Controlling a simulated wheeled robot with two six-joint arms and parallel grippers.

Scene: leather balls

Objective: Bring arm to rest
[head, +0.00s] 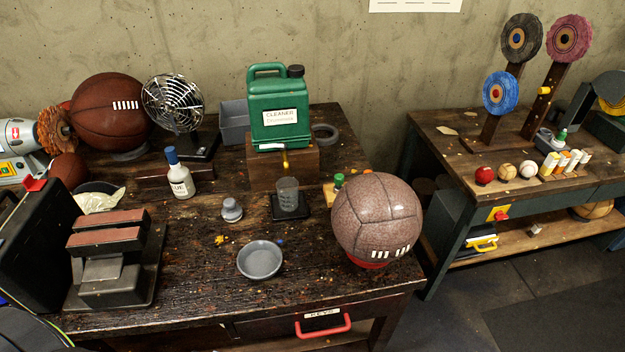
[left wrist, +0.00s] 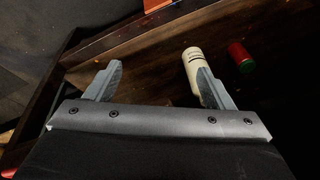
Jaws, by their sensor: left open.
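My left gripper (left wrist: 152,78) shows only in the left wrist view. Its two fingers are spread wide apart and nothing is held between them. A pale bottle-like object (left wrist: 192,62) lies beyond the right-hand finger, which partly overlaps it. I cannot tell whether they touch. A red cylinder with a green end (left wrist: 240,57) is further right, apart from the fingers. Neither gripper shows in the head view, and my right gripper is in no view.
In the head view the dark workbench (head: 200,290) holds a brown ball (head: 376,215), a grey bowl (head: 260,259), a green cleaner can (head: 279,112) and a glue bottle (head: 179,175). A drawer with a red handle (head: 323,328) is at its front. A second bench stands right.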

